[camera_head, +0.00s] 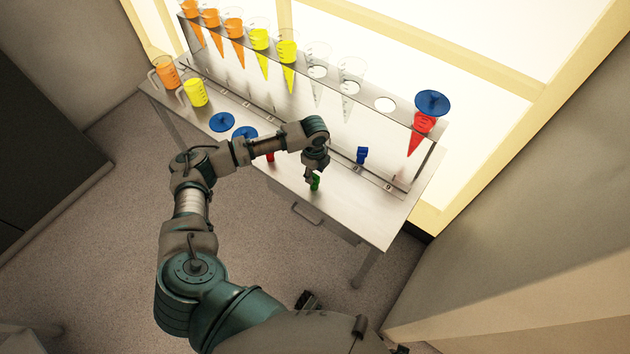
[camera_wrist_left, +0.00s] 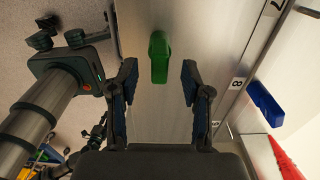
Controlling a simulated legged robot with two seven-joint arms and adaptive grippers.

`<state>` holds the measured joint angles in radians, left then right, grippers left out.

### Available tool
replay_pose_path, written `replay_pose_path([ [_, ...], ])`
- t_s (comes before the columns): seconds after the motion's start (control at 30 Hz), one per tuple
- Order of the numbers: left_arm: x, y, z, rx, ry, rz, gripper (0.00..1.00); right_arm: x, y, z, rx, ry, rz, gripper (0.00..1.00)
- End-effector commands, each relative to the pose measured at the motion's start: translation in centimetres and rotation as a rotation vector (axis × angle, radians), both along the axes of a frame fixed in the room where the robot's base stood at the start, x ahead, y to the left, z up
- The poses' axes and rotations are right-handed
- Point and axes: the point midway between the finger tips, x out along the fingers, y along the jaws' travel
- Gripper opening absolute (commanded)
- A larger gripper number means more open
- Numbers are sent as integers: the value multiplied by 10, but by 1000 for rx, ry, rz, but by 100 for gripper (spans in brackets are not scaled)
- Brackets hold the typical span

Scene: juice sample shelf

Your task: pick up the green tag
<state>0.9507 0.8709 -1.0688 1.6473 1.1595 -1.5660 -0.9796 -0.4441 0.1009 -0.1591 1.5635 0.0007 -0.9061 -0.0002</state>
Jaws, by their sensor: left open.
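The green tag (camera_head: 315,184) is a small block on the front part of the metal bench. My left gripper (camera_head: 311,173) is just above it and partly covers it in the head view. In the left wrist view, the green tag (camera_wrist_left: 160,57) lies on the bare bench top, just past the fingertips and in line with the gap between them. The left gripper (camera_wrist_left: 160,76) is open and empty, with its two fingers apart. A dark shape low in the head view may be my right gripper; its jaws cannot be made out.
A blue tag (camera_head: 361,155) stands by the numbered strip, right of the gripper. A red tag (camera_head: 270,157) is partly behind my arm. Blue discs (camera_head: 222,122) lie farther left. A rack of cones (camera_head: 260,45) lines the back, with a red-filled funnel (camera_head: 421,125) at right.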

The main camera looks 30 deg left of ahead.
Motion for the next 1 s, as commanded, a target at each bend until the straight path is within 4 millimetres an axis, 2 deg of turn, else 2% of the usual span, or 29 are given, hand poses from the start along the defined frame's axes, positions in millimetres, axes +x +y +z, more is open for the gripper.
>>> replay_pose_path([
  [0.03,0,-1,-11,-1,3,1,48,1,0,2,0,0,-1,23],
  [0.17,0,0,-26,-1,2,1,48,5,1,8,0,-3,-1,23],
  [0.43,0,0,-28,0,0,1,48,6,1,11,0,-4,-1,23],
  [0.47,0,0,-28,0,0,1,43,6,1,11,0,-3,-1,23],
  [0.63,0,0,-28,1,0,1,0,7,1,10,0,-2,-1,23],
  [1.0,0,0,-27,0,0,1,0,7,1,10,0,-3,-1,23],
])
